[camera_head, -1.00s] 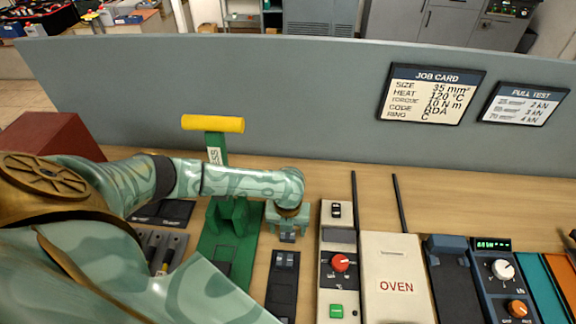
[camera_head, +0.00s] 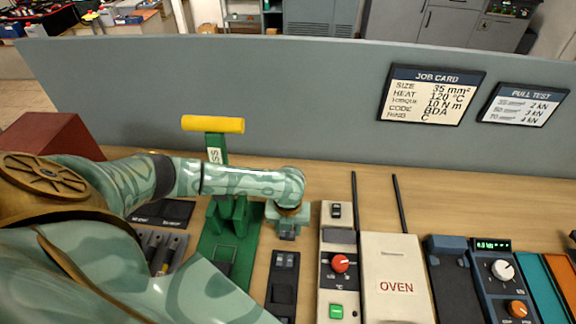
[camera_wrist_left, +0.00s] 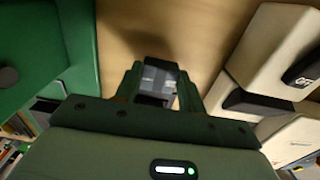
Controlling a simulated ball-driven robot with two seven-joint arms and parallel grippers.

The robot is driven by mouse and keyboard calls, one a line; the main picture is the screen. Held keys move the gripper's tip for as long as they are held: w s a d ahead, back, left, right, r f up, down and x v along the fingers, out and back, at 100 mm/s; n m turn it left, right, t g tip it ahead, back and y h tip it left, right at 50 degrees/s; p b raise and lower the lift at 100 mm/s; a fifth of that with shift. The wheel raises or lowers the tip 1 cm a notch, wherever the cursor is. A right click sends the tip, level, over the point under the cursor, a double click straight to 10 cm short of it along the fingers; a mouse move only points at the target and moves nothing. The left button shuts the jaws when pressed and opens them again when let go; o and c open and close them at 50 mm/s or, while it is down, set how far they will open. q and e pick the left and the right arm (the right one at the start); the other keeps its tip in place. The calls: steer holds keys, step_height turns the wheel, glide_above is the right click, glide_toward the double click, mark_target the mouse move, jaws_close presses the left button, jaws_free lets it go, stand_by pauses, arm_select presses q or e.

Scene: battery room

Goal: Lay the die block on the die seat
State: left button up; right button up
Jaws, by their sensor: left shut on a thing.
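My left gripper (camera_head: 288,228) is shut on a small grey die block (camera_head: 287,236). It holds the block just beyond the far end of a black die tray (camera_head: 282,290), to the right of the green press. In the left wrist view the die block (camera_wrist_left: 158,80) sits between the two fingers (camera_wrist_left: 158,92), over bare wood. The green press (camera_head: 233,220) with a yellow handle stands to the left. The die seat cannot be made out clearly; my arm covers part of the press. My right gripper is not in view.
A cream control box (camera_head: 339,300) with a red knob and the oven (camera_head: 396,280) stand close to the right. A tool tray (camera_head: 165,250) lies left of the press. A grey panel (camera_head: 300,100) closes off the back. A wood strip lies clear behind the gripper.

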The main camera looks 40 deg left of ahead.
arm_select(q)
steer(key=s+d+r+p, duration=0.5)
steer(key=s+d+r, duration=0.3)
steer(key=s+r, duration=0.4)
steer(key=s+a+n+p, duration=0.25)
steer(key=s+n, duration=0.35)
steer(key=n, duration=0.5)
steer(key=s+a+n+p, duration=0.1)
steer(key=s+a+n, duration=0.3)
steer(key=s+n, duration=0.5)
steer(key=w+a+f+n+b, duration=0.1)
steer(key=w+a+f+n, duration=0.1)
steer(key=n, duration=0.3)
steer(key=w+a+f+n+b, duration=0.1)
steer(key=w+a+f+n, duration=0.2)
steer(key=w+a+n, duration=0.2)
steer(key=w+a+f+n+b, duration=0.1)
steer(key=w+a+f+n, duration=0.2)
steer(key=n, duration=0.3)
steer(key=shift+w+a+b, duration=0.3)
steer(key=shift+b, duration=0.05)
steer(key=shift+a+f, duration=0.15)
steer(key=f, duration=0.2)
steer(key=f+b, duration=0.1)
steer(key=shift+w+a+f, duration=0.15)
steer(key=shift+w+a, duration=0.05)
steer(key=shift+a, duration=0.1)
steer(key=shift+f, duration=0.2)
